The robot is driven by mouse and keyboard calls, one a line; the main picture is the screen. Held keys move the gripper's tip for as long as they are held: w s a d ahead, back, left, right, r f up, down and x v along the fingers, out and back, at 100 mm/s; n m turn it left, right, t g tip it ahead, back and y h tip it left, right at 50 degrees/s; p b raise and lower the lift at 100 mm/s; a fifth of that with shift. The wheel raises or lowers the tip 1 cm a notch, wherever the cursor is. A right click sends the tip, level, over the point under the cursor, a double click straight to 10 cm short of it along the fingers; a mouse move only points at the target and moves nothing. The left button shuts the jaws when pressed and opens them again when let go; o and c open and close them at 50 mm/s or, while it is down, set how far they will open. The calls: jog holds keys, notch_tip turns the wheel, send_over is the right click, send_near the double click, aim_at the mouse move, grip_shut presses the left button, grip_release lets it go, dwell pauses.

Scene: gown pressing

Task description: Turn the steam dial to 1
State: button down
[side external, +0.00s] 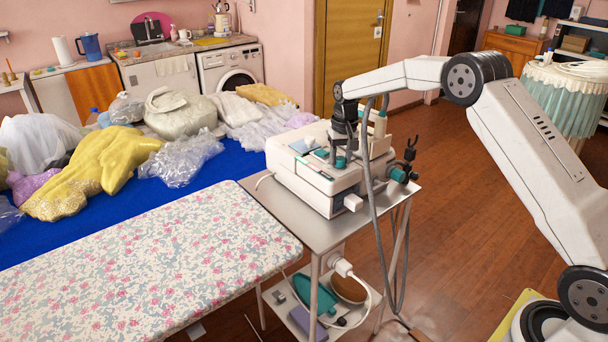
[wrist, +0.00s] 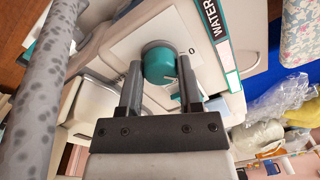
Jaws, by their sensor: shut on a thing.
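The steam dial (wrist: 159,62) is a round teal knob on a white plate of the steam station (side external: 309,182). In the wrist view my gripper (wrist: 161,70) has one finger on each side of the dial and is shut on it. A "0" mark (wrist: 191,50) is printed on the plate to the right of the dial. I see no mark for 1, and the dial's exact setting is unclear. In the side view my gripper (side external: 341,152) points down onto the top of the station, where its fingers partly hide the dial.
A teal-edged "WATER" label (wrist: 212,25) lies close to the dial. The station stands on a grey metal cart (side external: 330,232). A grey hose (side external: 373,215) hangs beside the cart. A floral ironing board (side external: 150,270) and a blue table (side external: 215,172) with bagged garments are at the left.

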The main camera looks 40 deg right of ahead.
aim_at(342, 158)
jog(key=shift+m, duration=1.5)
jog(key=shift+c, duration=1.4)
grip_release()
jog(key=shift+s+d+r, duration=0.1)
jog(key=shift+d+r, duration=0.05)
jog(key=shift+r, duration=3.8)
